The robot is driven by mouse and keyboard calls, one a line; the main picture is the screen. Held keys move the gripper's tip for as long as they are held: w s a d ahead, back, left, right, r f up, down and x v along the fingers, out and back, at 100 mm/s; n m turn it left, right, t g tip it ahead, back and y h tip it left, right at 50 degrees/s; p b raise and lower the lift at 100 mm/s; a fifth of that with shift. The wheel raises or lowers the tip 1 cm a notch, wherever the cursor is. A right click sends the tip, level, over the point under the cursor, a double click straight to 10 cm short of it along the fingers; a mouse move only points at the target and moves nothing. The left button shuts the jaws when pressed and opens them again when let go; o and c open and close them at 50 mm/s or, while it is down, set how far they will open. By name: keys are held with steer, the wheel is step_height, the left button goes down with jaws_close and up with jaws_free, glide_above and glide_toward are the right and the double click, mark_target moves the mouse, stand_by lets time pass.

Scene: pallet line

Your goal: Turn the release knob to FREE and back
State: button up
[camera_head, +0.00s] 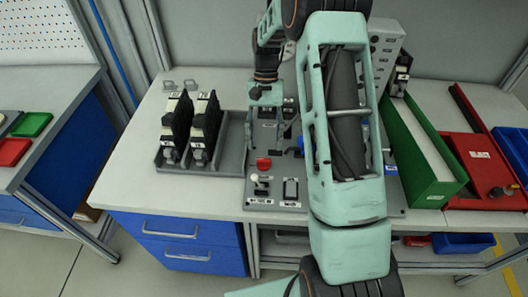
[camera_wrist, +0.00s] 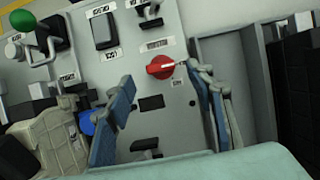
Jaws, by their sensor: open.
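The red release knob (camera_wrist: 160,67) sits on a grey control panel (camera_wrist: 178,110). In the wrist view its white pointer line points right, towards a small label. The label wording is too small to read. The knob also shows in the head view (camera_head: 263,163), near the panel's left side. My gripper (camera_wrist: 159,77) is open, with one finger on each side of the knob in the picture. The right fingertip appears close to the pointer end; I cannot tell whether it touches. Nothing is held between the fingers. In the head view my arm covers part of the panel.
A grey tray (camera_head: 231,148) with black units stands left; a green bin (camera_head: 436,196) stands right.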

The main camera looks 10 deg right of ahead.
steer(key=v, duration=0.6)
steer(key=shift+r, duration=0.35)
steer(key=shift+w+d, duration=0.1)
steer(key=shift+w, duration=0.05)
